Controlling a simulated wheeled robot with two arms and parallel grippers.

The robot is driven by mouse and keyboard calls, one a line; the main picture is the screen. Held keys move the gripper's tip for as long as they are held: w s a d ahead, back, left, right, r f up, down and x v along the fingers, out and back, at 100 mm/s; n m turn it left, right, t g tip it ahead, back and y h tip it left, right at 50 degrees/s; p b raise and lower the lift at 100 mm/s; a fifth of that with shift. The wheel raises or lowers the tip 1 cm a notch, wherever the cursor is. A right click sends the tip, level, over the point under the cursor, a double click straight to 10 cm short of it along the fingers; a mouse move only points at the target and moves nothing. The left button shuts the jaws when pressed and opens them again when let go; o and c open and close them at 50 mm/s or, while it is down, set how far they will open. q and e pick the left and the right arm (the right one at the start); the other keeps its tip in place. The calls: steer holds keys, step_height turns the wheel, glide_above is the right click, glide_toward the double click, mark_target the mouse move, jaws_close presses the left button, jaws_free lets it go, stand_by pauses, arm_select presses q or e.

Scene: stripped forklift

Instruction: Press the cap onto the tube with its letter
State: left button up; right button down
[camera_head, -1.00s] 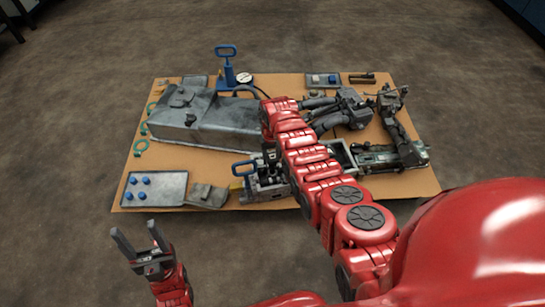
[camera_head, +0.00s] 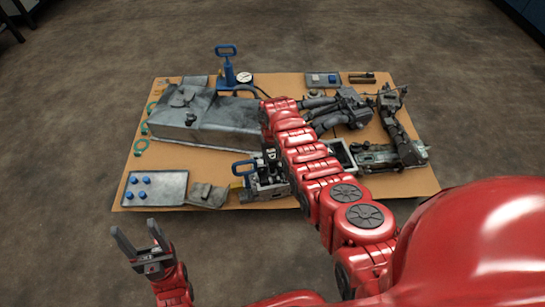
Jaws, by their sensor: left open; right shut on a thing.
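Several small blue caps (camera_head: 144,181) stand on a grey tray (camera_head: 170,189) at the front left of the cardboard sheet. Their letters are too small to read. My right gripper (camera_head: 269,157) points down over a grey metal block (camera_head: 268,186) with a blue handle (camera_head: 243,167). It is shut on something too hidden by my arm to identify. I cannot make out a tube with a letter. My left gripper (camera_head: 134,242) is open and empty, in front of the sheet below the tray.
A large grey tank (camera_head: 205,122) lies at the back left. A blue hand pump (camera_head: 228,68) with a round gauge (camera_head: 244,77) stands behind it. Dark machine parts (camera_head: 345,110) fill the right side. Green rings (camera_head: 141,147) lie at the left edge.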

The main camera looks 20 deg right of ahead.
steer(key=shift+f, duration=0.15)
stand_by(0.4)
steer(key=shift+f+b, duration=0.7)
steer(key=shift+f, duration=0.15)
steer(key=shift+f+b, duration=0.45)
steer(key=shift+f, duration=0.2)
stand_by(2.5)
steer(key=shift+c, duration=0.9)
jaws_free()
step_height(320, 180, up, 4)
steer(key=p, duration=0.3)
steer(key=shift+f, duration=0.25)
step_height(320, 180, up, 14)
steer(key=p, duration=0.4)
